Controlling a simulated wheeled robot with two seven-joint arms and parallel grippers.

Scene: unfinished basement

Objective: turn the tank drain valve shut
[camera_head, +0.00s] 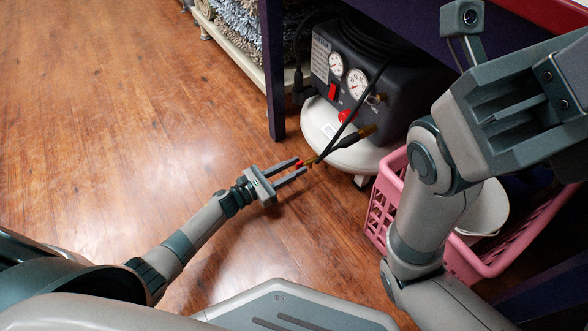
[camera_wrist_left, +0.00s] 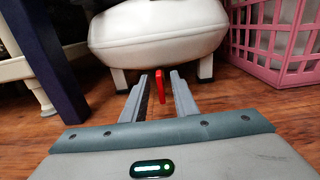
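The tank is the pale, rounded base (camera_head: 355,155) under a black compressor (camera_head: 385,85); it also fills the top of the left wrist view (camera_wrist_left: 155,30). The drain valve has a small red handle (camera_head: 299,164) low at the tank's near side, and the handle hangs down in the left wrist view (camera_wrist_left: 159,86). My left gripper (camera_head: 302,168) is open, with its two fingers on either side of the red handle. In the left wrist view narrow gaps show between handle and fingers. My right arm is folded at the right; its fingertips cannot be made out.
A pink basket (camera_head: 383,205) with a white bucket (camera_head: 487,212) stands right of the tank. A dark purple table leg (camera_head: 272,70) and a shelf with rolled rugs (camera_head: 240,25) are at the left. Dark cables hang in front of the compressor. The wooden floor at left is clear.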

